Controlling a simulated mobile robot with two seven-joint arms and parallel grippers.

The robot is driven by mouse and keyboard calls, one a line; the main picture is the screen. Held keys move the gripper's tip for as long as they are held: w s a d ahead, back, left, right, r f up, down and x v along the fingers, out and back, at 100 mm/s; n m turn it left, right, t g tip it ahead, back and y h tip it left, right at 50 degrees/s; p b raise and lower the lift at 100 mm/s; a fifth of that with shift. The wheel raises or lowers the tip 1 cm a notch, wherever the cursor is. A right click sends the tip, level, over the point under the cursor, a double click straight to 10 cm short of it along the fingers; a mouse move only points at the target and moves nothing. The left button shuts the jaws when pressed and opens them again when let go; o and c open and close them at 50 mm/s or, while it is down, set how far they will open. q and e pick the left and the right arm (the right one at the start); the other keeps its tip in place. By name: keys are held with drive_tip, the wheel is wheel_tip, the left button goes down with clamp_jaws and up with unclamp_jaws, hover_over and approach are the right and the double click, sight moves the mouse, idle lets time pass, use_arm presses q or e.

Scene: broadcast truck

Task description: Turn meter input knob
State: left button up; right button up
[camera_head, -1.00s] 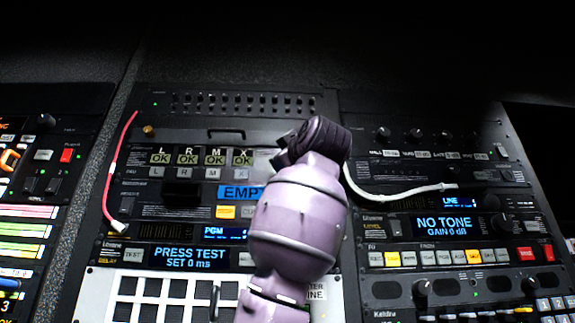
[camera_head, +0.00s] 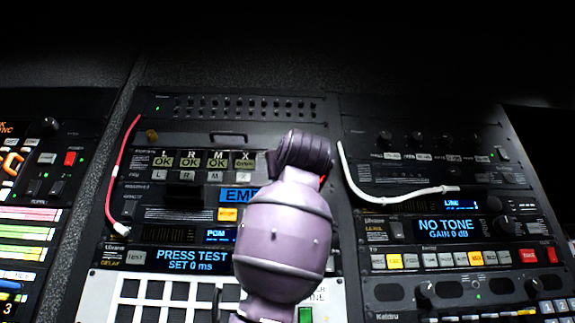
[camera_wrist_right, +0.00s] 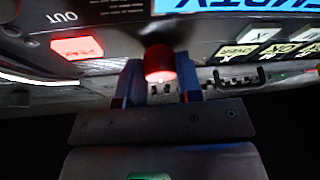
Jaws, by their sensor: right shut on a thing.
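A red round knob (camera_wrist_right: 160,64) stands out from the black panel in the right wrist view. The two blue fingers of my right gripper (camera_wrist_right: 160,84) lie on either side of it, shut on it. The panel's blue display, reading "EMPTY", shows upside down (camera_wrist_right: 215,5) above the knob and partly in the head view (camera_head: 236,195). In the head view my purple right arm rises from the bottom centre and hides the gripper and knob. A small red spot shows just right of my wrist. My left gripper is not in view.
A red lit button (camera_wrist_right: 77,48) lies left of the knob in the wrist view. In the head view a pink cable (camera_head: 114,180) hangs at the left and a white cable (camera_head: 400,197) crosses the right rack. A "NO TONE" display (camera_head: 446,226) is to the right.

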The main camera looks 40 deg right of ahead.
idle(0.3)
drive_tip(key=o, duration=0.9)
drive_tip(key=shift+o, duration=0.2)
drive_tip(key=shift+s, duration=0.1)
